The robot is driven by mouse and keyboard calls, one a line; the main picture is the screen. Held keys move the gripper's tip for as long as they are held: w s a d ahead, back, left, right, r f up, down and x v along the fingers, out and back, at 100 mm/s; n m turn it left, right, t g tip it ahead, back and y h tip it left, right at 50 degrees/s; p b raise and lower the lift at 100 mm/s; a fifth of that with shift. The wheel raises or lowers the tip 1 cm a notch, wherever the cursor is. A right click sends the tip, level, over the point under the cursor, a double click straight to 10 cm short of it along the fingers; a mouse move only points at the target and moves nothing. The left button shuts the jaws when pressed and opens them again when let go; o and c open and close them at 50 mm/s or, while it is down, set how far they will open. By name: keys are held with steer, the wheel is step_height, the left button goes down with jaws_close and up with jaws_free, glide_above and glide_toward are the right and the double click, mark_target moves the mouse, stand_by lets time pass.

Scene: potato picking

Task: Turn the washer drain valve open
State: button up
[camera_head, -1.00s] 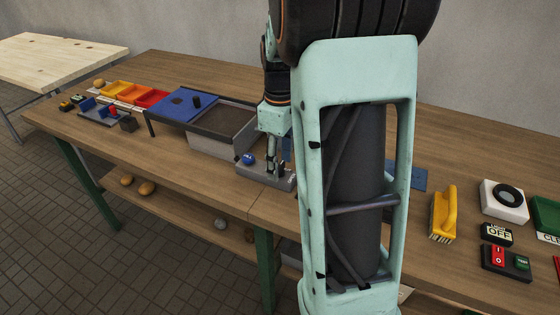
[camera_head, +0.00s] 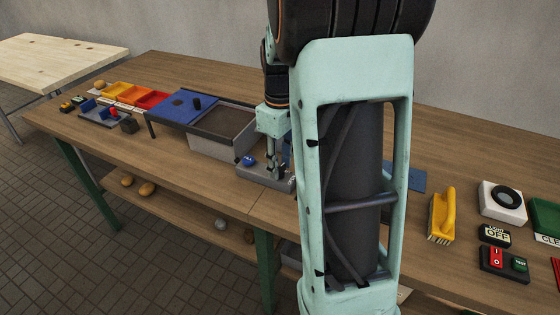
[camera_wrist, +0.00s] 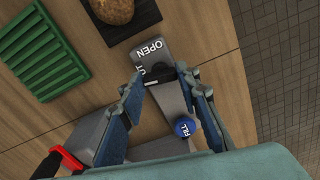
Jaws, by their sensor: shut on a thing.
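The drain valve shows in the wrist view as a dark handle (camera_wrist: 180,72) on a grey plate (camera_wrist: 150,50) marked OPEN, with a second label partly hidden below it. My gripper (camera_wrist: 167,78) is over this plate, its two blue-grey fingers shut on the dark handle. The handle's exact angle is hard to tell. A blue FILL knob (camera_wrist: 185,127) sits on the same grey fixture, beside the right finger. In the head view my gripper (camera_head: 275,172) is low over the grey valve base (camera_head: 258,178), right of the blue knob (camera_head: 248,160). My arm hides part of this area.
The washer basin (camera_head: 220,124) with a blue lid (camera_head: 186,104) stands left of my gripper. In the wrist view a green slatted rack (camera_wrist: 45,48) and a potato (camera_wrist: 112,10) on a dark pad lie nearby. A brush (camera_head: 442,214) and switches (camera_head: 505,262) lie to the right.

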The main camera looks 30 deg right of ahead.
mark_target(280, 167)
steer(key=m+p, duration=0.1)
steer(key=m, duration=0.3)
steer(key=shift+r, duration=0.1)
steer(key=m+p, duration=0.1)
steer(key=m, duration=0.3)
steer(key=shift+p, duration=0.35)
steer(key=m+p, duration=0.1)
steer(key=m, duration=0.3)
steer(key=shift+m+p, duration=0.75)
steer(key=shift+m, duration=1.05)
steer(key=o, duration=1.2)
steer(key=shift+c, duration=0.2)
step_height(280, 167, up, 12)
